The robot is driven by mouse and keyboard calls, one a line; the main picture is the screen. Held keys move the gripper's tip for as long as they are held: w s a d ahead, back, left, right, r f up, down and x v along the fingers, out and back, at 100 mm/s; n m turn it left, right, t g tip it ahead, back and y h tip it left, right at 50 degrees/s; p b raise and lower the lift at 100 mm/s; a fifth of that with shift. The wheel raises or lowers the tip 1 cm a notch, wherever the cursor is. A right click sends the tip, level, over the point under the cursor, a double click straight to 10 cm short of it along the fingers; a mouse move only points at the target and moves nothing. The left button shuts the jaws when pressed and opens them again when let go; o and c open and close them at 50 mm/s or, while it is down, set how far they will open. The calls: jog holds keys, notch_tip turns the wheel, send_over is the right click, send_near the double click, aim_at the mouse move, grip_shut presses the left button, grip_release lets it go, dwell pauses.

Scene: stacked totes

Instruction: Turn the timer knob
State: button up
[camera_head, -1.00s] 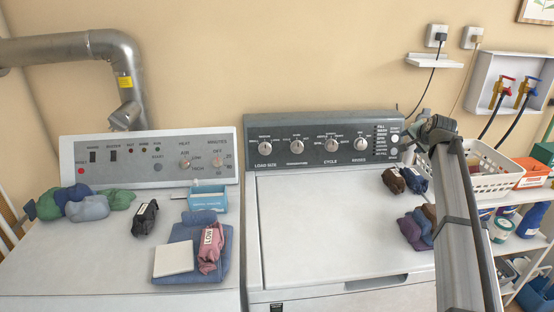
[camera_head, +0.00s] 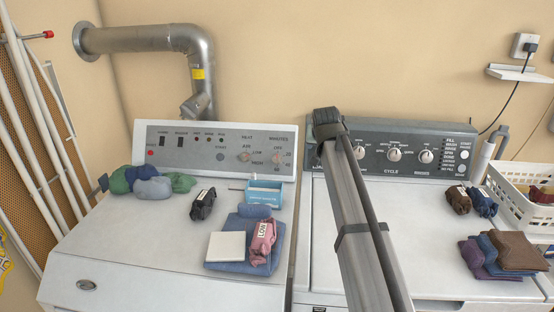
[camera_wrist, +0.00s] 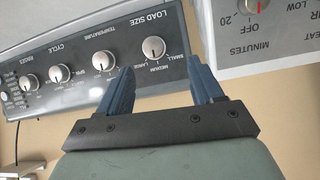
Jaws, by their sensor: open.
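The timer knob (camera_head: 277,157), a small pale knob marked MINUTES, is at the right end of the left machine's grey panel (camera_head: 180,135). In the wrist view, which is upside down, part of the timer knob (camera_wrist: 250,7) shows at the top right edge, with OFF and 20 beside it. My gripper (camera_wrist: 158,72) is open and empty, its two blue fingers apart. It points toward the gap between the two panels, with the LOAD SIZE knob (camera_wrist: 153,48) seen between its fingers. In the head view my arm hides the fingers.
The right machine's dark panel (camera_head: 460,145) has several knobs. On the left machine lie rolled cloths (camera_head: 150,186), a blue box (camera_head: 264,193), a folded blue towel (camera_head: 274,262) and a white square (camera_head: 226,246). A white basket (camera_head: 515,205) stands at right.

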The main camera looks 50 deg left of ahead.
aim_at(277, 159)
jog(key=s+a+n, duration=0.2)
jog(key=s+a, duration=0.2)
jog(key=s, duration=0.3)
jog(key=s+a+n, duration=0.1)
jog(key=s+a, duration=0.2)
jog(key=s, duration=0.4)
jog(key=x, duration=1.3)
jog(key=shift+a, duration=0.4)
jog(key=c, duration=1)
